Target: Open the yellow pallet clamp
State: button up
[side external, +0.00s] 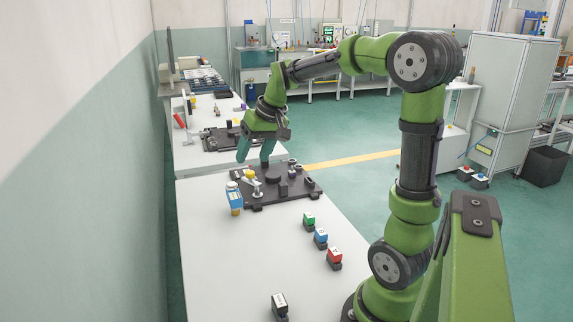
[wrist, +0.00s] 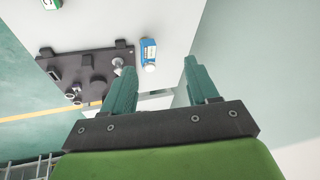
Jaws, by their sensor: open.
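The yellow pallet clamp (side external: 249,174) sits at the left part of a dark pallet (side external: 285,193) on the white table, with silvery metal parts beside it. My gripper (side external: 255,154) is open and points down, above the far side of the pallet. In the wrist view my gripper (wrist: 159,65) shows two teal fingers spread apart with nothing between them. The pallet (wrist: 75,65) lies left of the fingers there. A silvery part (wrist: 118,63) on it shows beside the left finger. No yellow of the clamp can be made out in that view.
Green (side external: 309,219), blue (side external: 321,236) and red (side external: 334,257) blocks stand on the table's right. A second dark fixture (side external: 220,140) is behind. The table's front left is clear.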

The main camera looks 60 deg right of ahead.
jog(key=s+a, duration=0.3)
jog(key=a, duration=0.2)
jog(key=shift+a, duration=0.25)
